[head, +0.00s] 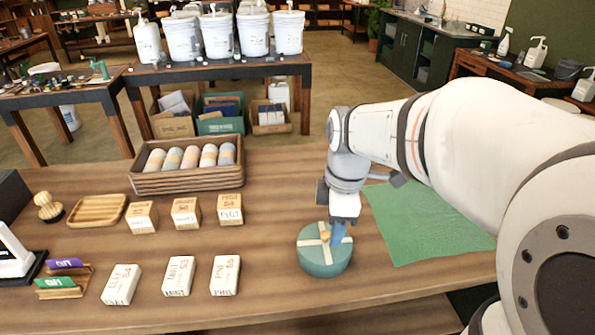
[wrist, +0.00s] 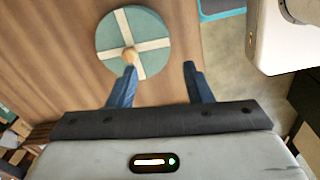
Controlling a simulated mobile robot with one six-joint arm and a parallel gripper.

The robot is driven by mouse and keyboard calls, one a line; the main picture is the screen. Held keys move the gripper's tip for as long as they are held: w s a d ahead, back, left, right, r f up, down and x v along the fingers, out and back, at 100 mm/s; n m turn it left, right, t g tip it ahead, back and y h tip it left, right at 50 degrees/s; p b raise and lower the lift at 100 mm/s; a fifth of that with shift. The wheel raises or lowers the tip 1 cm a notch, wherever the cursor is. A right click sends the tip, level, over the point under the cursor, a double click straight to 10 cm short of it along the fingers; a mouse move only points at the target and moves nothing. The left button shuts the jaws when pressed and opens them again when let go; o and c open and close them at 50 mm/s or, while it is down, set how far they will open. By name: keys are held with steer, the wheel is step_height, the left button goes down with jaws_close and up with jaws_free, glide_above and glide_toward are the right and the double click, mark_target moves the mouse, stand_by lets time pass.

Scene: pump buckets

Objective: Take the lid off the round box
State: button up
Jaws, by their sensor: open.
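The round box (head: 322,262) is teal and stands on the wooden table in the head view. Its lid (head: 309,246) has a pale cross band and a small wooden knob (head: 325,236) at the centre. The lid (wrist: 112,38) and knob (wrist: 129,55) also show in the wrist view. My gripper (head: 338,232) is over the box in the head view. In the wrist view my gripper (wrist: 157,68) has its two blue fingers wide apart and nothing between them. The knob lies near the tip of the left finger, not centred between the fingers. The lid is on the box.
A green mat (head: 425,222) lies right of the box. Left of it are small cartons (head: 230,209), white packs (head: 225,275) and a wooden tray (head: 98,210). A slatted crate of rolls (head: 188,182) stands behind. Bare table surrounds the box.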

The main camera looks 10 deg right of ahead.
mark_target(326, 233)
steer(key=w+n, duration=0.2)
steer(key=n, duration=0.1)
steer(key=w+n+g, duration=0.1)
steer(key=w+n, duration=0.1)
steer(key=n, duration=0.2)
steer(key=w+n, duration=0.2)
steer(key=n, duration=0.1)
steer(key=shift+d+n+g+p, duration=0.15)
steer(key=shift+n+g+p, duration=0.15)
steer(key=shift+n+p, duration=0.1)
steer(key=shift+f, duration=0.2)
steer(key=f, duration=0.7)
steer(key=shift+s+a+f+p, duration=0.2)
steer(key=shift+s+a+p, duration=0.05)
steer(key=shift+p, duration=0.15)
jaws_close()
